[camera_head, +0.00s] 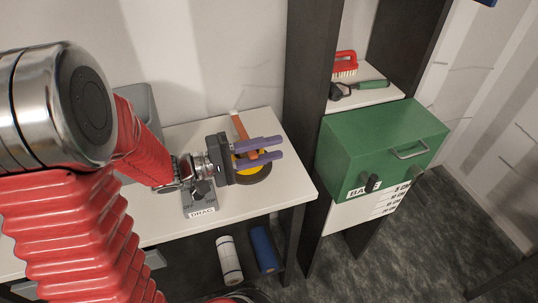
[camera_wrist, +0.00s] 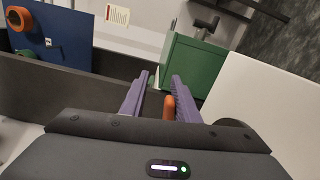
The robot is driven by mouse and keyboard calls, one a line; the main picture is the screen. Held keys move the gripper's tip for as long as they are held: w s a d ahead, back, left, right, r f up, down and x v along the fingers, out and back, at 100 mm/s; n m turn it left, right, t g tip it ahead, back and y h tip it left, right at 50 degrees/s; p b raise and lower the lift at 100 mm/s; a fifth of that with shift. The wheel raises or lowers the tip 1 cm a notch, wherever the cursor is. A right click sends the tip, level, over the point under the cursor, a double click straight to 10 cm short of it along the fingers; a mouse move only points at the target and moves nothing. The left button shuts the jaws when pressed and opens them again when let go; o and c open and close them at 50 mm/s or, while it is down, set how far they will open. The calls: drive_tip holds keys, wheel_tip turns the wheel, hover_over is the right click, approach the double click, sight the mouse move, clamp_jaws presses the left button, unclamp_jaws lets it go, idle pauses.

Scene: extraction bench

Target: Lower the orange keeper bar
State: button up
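The orange keeper bar (camera_head: 240,126) stands tilted at the back of the bench, beside a yellow and black round piece (camera_head: 262,170). Another orange part lies at the purple fingers; I cannot tell whether it is the same bar. My gripper (camera_head: 275,148) is over the bench with its two purple fingers apart, pointing right. In the wrist view an orange rounded end (camera_wrist: 169,107) shows between the fingers (camera_wrist: 160,82), close to the right one, with a gap to the left one. Contact cannot be told. My gripper body hides the lower part.
A green box (camera_head: 370,145) marked BASE stands right of the bench. A grey plate (camera_head: 200,199) marked DRAG lies under my wrist. A red brush (camera_head: 345,64) sits on the shelf. White and blue rolls (camera_head: 263,248) are below. A blue panel (camera_wrist: 50,35) shows in the wrist view.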

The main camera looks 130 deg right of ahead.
wheel_tip(320, 180, up, 7)
idle(0.5)
drive_tip(key=shift+f, duration=0.1)
drive_tip(key=shift+c, duration=0.5)
